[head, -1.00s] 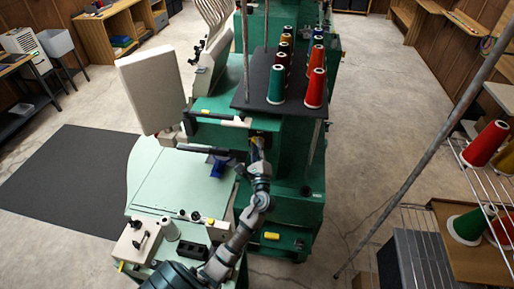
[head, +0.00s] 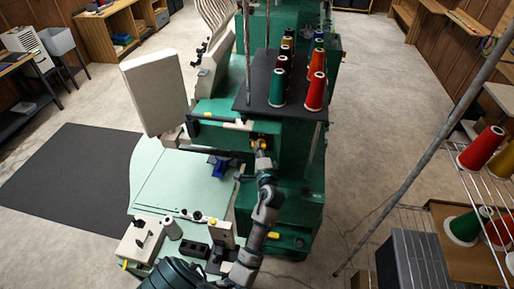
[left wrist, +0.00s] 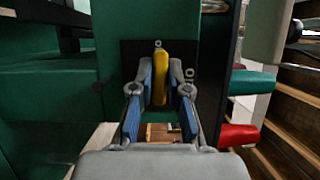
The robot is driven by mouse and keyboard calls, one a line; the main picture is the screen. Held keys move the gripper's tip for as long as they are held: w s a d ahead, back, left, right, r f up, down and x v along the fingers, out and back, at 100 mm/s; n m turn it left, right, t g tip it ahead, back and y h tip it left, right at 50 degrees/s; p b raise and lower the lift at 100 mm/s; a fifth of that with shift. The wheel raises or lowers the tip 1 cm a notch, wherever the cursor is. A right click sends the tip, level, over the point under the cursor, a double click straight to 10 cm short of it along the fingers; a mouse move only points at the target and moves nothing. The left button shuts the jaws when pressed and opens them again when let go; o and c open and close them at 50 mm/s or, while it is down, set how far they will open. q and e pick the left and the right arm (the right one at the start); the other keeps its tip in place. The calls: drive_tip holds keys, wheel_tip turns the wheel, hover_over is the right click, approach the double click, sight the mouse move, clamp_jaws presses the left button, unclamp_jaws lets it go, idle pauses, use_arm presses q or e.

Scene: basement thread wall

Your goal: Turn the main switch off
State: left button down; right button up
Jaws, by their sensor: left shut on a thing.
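The main switch is a yellow handle (left wrist: 160,82) on a black plate (left wrist: 130,55) set in the green machine housing. The handle stands upright in the left wrist view, with a small pale mark above it and pale lettering to its right that I cannot read for certain. My left gripper (left wrist: 160,92) has its blue-padded fingers on both sides of the handle and is shut on it. In the head view my left gripper (head: 262,148) is at the switch plate, and its fingers partly hide the handle. My right gripper is not in view.
A dark shelf with thread cones (head: 277,86) stands just above the switch. A pale green machine table (head: 175,185) lies to the left.

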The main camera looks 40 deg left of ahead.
use_arm(q)
drive_tip(key=shift+w+d+n, duration=0.1)
drive_tip(key=shift+n, duration=0.2)
idle(0.4)
drive_tip(key=c, duration=1.2)
unclamp_jaws()
drive_tip(key=shift+o, duration=0.3)
drive_tip(key=shift+w+f, duration=0.15)
drive_tip(key=shift+w, duration=0.25)
drive_tip(key=shift+s, duration=0.2)
drive_tip(key=v, duration=1.1)
drive_tip(key=shift+d, duration=0.4)
drive_tip(key=shift+a, duration=0.1)
